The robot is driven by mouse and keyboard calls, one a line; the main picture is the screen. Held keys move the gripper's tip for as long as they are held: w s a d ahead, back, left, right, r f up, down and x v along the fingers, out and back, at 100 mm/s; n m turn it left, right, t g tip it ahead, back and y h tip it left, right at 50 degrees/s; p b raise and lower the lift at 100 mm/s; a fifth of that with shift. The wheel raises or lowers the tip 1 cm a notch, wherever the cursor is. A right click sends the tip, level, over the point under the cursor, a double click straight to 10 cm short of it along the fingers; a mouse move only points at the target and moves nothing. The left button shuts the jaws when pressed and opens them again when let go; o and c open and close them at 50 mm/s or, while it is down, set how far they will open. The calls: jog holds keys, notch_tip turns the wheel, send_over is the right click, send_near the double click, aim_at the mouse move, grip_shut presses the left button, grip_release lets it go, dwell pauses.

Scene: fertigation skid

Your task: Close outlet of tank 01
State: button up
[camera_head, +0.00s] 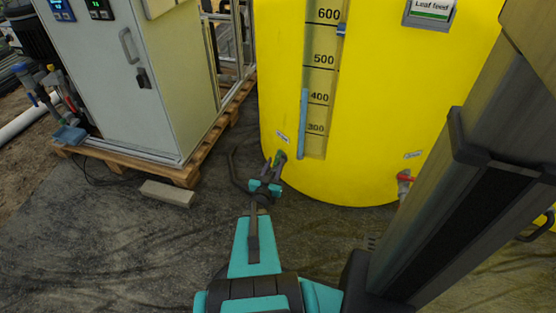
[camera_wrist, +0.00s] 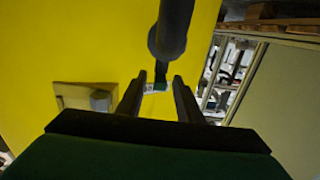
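A large yellow tank (camera_head: 380,110) fills the right half of the head view; no tank number is readable. A small outlet fitting with a green part (camera_head: 279,158) sits at its lower left. My gripper (camera_head: 264,181) is just in front of and below this fitting. In the wrist view, the two dark fingers of my gripper (camera_wrist: 160,84) stand apart with the yellow tank wall (camera_wrist: 100,45) beyond. A dark round-ended pipe or handle (camera_wrist: 168,38) hangs above, its lower part lined up between the fingers; I cannot tell if they touch.
A red-handled valve (camera_head: 404,178) sits at the tank's lower right. A grey cabinet (camera_head: 125,90) stands on a wooden pallet (camera_head: 185,172) at left, with a grey block (camera_head: 167,193) before it. A level gauge (camera_head: 318,100) runs up the tank. The left front floor is clear.

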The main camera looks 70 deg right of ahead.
aim_at(280, 151)
jog(key=shift+w+d+b, duration=0.15)
jog(key=shift+d+b, duration=0.25)
jog(key=shift+d, duration=1.7)
